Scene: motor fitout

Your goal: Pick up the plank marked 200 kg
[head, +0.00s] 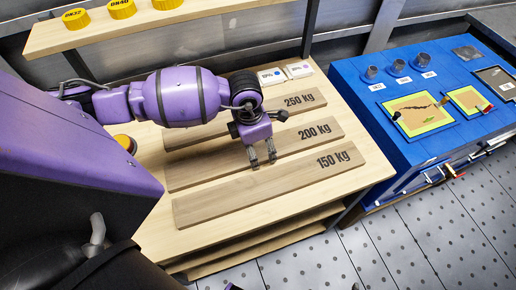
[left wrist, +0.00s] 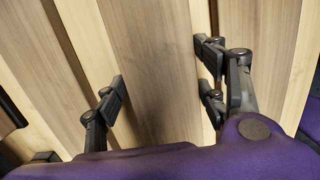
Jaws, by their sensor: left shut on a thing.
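The plank marked 200 kg (head: 212,168) is a long brown board lying on the light wooden bench, between the planks marked 250 kg (head: 200,134) and 150 kg (head: 265,190). My left gripper (head: 263,159) reaches down over its middle, left of its printed label. In the left wrist view, the fingers of my left gripper (left wrist: 162,88) stand on either side of a brown plank (left wrist: 150,50), shut across its width. The plank looks level and close to the bench; I cannot tell whether it is lifted.
Small white boxes (head: 285,73) lie behind the planks. A blue workbench (head: 400,140) with panels stands at the right. Perforated floor lies in front.

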